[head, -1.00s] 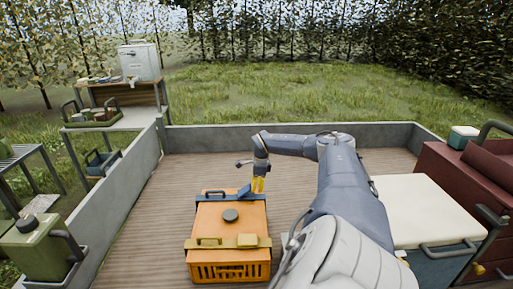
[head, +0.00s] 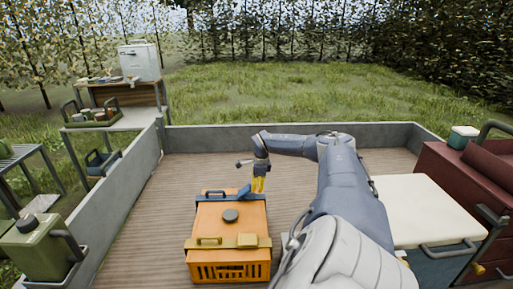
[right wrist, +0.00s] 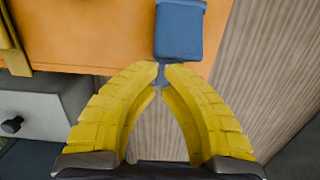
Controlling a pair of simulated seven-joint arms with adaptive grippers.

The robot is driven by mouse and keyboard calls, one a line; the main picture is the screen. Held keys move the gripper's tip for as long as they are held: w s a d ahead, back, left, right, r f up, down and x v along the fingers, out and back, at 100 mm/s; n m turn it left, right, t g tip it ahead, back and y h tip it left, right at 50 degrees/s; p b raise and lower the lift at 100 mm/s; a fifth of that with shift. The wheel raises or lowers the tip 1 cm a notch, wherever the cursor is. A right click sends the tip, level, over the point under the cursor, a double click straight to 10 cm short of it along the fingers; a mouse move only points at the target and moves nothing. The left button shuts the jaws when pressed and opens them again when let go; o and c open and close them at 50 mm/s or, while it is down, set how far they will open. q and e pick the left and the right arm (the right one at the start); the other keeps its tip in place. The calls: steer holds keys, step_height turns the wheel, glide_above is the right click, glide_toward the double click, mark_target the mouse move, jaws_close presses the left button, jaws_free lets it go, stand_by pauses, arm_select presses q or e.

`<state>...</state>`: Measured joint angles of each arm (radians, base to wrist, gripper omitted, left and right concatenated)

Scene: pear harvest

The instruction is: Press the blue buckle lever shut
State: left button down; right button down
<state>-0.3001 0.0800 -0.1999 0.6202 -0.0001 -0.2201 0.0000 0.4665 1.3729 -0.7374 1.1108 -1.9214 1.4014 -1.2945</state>
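The orange crate (head: 230,266) sits on the wooden floor with its orange lid on. A blue strap runs across the lid's far end, and its blue buckle lever (head: 244,191) stands tilted up at the right side. In the right wrist view the blue lever (right wrist: 180,30) is a rounded block just beyond my fingertips. My right gripper (head: 258,185) points down beside the lever. Its yellow fingers (right wrist: 160,68) are brought together at the tips, with a narrow blue-grey piece showing at the small gap. I cannot tell whether they touch it. My left gripper is not in view.
A yellow strap with a yellow buckle (head: 247,240) crosses the lid's near end, and a dark round knob (head: 230,215) is mid-lid. A cream-topped chest (head: 425,205) stands at the right. Grey side walls (head: 290,137) bound the floor, clear behind the crate.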

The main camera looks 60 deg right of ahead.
steer(key=shift+r, duration=0.1)
steer(key=shift+r, duration=0.65)
steer(key=shift+r, duration=0.1)
step_height(320, 180, up, 10)
steer(key=s+d, duration=0.1)
steer(key=shift+s+f, duration=0.2)
steer(key=shift+s, duration=0.2)
stand_by(0.5)
